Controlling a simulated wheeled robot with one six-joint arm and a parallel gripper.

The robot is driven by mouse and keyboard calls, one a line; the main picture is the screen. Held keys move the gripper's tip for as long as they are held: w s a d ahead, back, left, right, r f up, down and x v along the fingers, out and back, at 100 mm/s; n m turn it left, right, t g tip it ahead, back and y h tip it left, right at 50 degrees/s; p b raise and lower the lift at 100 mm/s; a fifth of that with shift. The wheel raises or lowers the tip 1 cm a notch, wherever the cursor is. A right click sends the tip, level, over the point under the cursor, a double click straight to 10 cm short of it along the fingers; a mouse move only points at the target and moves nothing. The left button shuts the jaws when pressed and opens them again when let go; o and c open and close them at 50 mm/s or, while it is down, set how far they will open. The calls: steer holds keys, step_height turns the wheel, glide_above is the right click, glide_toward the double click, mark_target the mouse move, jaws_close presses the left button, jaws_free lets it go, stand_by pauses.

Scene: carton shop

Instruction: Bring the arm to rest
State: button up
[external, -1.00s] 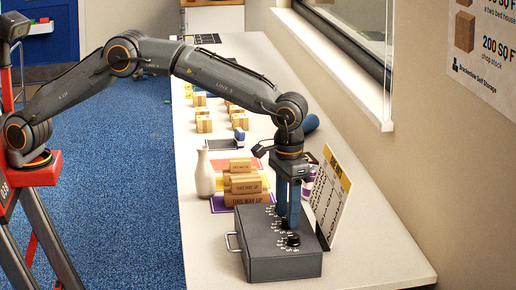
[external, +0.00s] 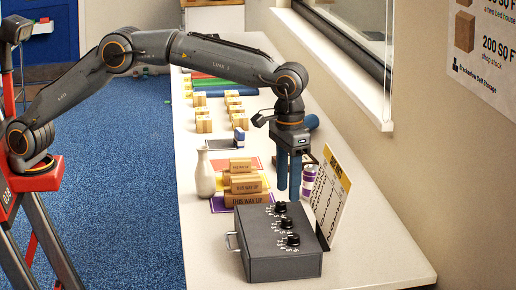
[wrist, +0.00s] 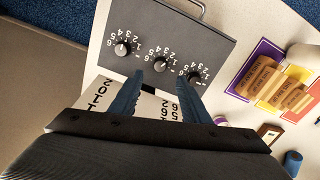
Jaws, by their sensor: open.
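My gripper (external: 290,196) hangs from my arm above the counter, just beyond the far edge of a dark grey box (external: 275,262) with several black dials. Its two blue fingers point down, apart and with nothing between them. In the wrist view my gripper (wrist: 158,98) also shows open, and the box's dialled face (wrist: 165,45) lies beyond the fingertips. The fingers partly cover a white card with black numbers (wrist: 100,92).
The numbered card (external: 330,195) stands right of the box. Stacked wooden blocks (external: 243,184) and a white bottle (external: 205,175) stand left of my gripper. Smaller blocks (external: 204,124) lie farther back. The wall and window sill (external: 340,75) are to the right. The counter front right is clear.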

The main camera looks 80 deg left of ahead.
steer(key=shift+m, duration=0.4)
steer(key=s+a, duration=0.1)
steer(key=a, duration=0.2)
steer(key=s+a+f, duration=0.1)
steer(key=s+a, duration=0.1)
steer(key=a, duration=0.2)
steer(key=s+a+f, duration=0.1)
steer(key=s+a, duration=0.1)
steer(key=a, duration=0.2)
steer(key=shift+s+a, duration=0.1)
steer(key=shift+s, duration=0.1)
steer(key=s+a+f+m, duration=0.1)
steer(key=s+a+f, duration=0.2)
steer(key=s+a, duration=0.55)
steer(key=s+a+f, duration=0.3)
steer(key=s+a, duration=0.1)
steer(key=s, duration=0.9)
steer(key=s+a+f+m, duration=0.1)
steer(key=s+a+f, duration=0.4)
steer(key=s, duration=0.6)
steer(key=a+f+n+b, duration=0.3)
steer(key=a+f+b, duration=0.7)
steer(key=f+b, duration=0.3)
steer(key=w+a+f+n+b, duration=0.1)
steer(key=a+f+n+b, duration=0.2)
steer(key=a+f+b, duration=0.7)
step_height(320, 180, down, 3)
steer(key=b, duration=0.7)
steer(key=shift+y+b, duration=0.3)
steer(key=shift+b, duration=0.05)
